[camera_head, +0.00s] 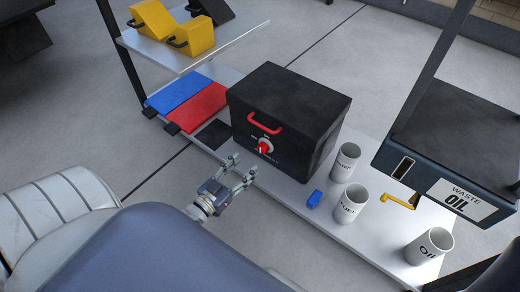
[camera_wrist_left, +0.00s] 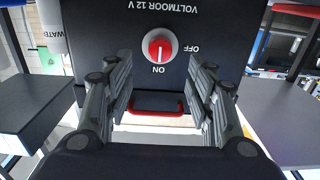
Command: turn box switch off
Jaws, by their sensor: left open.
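The black box (camera_head: 285,115) stands on the light grey shelf, with a red handle on its front. Its switch is a red knob on a white dial (camera_head: 265,147) low on that front. In the left wrist view the red knob (camera_wrist_left: 160,45) has a white mark pointing to the ON label; OFF is to the side. My left gripper (camera_head: 243,166) is open and empty just in front of the box, facing the switch and apart from it. In the left wrist view its fingers flank the knob left and right. My right gripper is not in view.
A waste oil container (camera_head: 455,150) is at the right. A rack post rises at the left.

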